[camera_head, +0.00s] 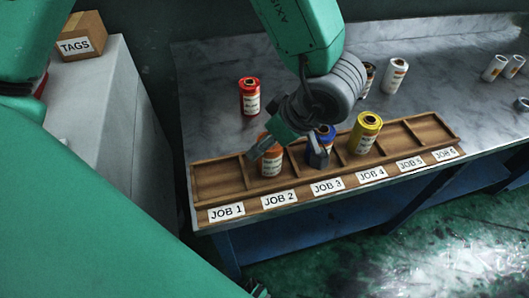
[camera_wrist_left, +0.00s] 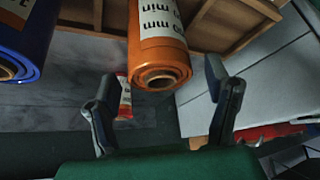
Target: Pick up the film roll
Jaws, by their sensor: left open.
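An orange film roll (camera_head: 271,165) stands upright in the JOB 2 compartment of the wooden tray (camera_head: 222,196). A blue roll (camera_head: 327,133) stands at JOB 3 and a yellow roll (camera_head: 364,134) at JOB 4. A red roll (camera_head: 249,97) stands on the table behind the tray. My left gripper (camera_head: 290,155) is open over the tray, close to the orange and blue rolls. In the left wrist view, the end of the orange roll (camera_wrist_left: 160,66) shows between and beyond the open fingers (camera_wrist_left: 165,100), with no clear contact. My right gripper is not in view.
A black-labelled roll (camera_head: 369,78) and a white roll (camera_head: 396,76) stand behind the tray, with more white rolls (camera_head: 494,67) at the far right. A TAGS box (camera_head: 82,40) sits on a grey cabinet at the left. The JOB 1, JOB 5 and JOB 6 compartments look empty.

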